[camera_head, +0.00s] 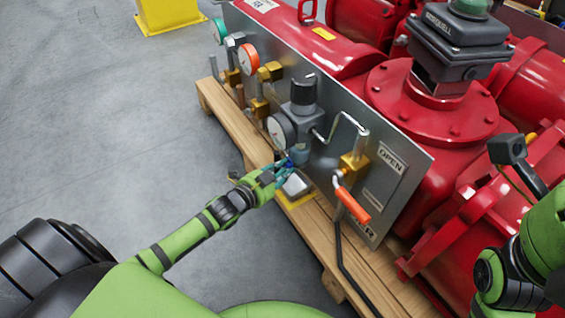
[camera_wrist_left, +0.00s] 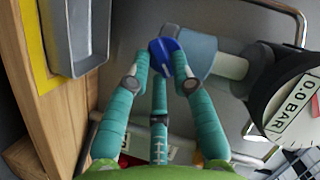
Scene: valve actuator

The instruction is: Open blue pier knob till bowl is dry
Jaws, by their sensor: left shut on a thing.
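The blue knob (camera_wrist_left: 165,48) shows in the left wrist view at the lower end of a bluish-grey bowl (camera_wrist_left: 202,54). My left gripper (camera_wrist_left: 162,65) has its teal fingers closed around the knob. In the head view my left gripper (camera_head: 286,164) is just under the bowl (camera_head: 299,154), which hangs below the black-topped regulator (camera_head: 303,92). Whether the bowl holds liquid cannot be told. Part of my right arm shows at the right edge of the head view, with its fingers out of sight.
A grey open tray (camera_head: 295,186) sits on a yellow patch of the wooden pallet (camera_head: 255,150), right below the gripper. A round gauge (camera_head: 277,132) and an orange-handled valve (camera_head: 352,203) flank the regulator on the metal panel (camera_head: 345,100).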

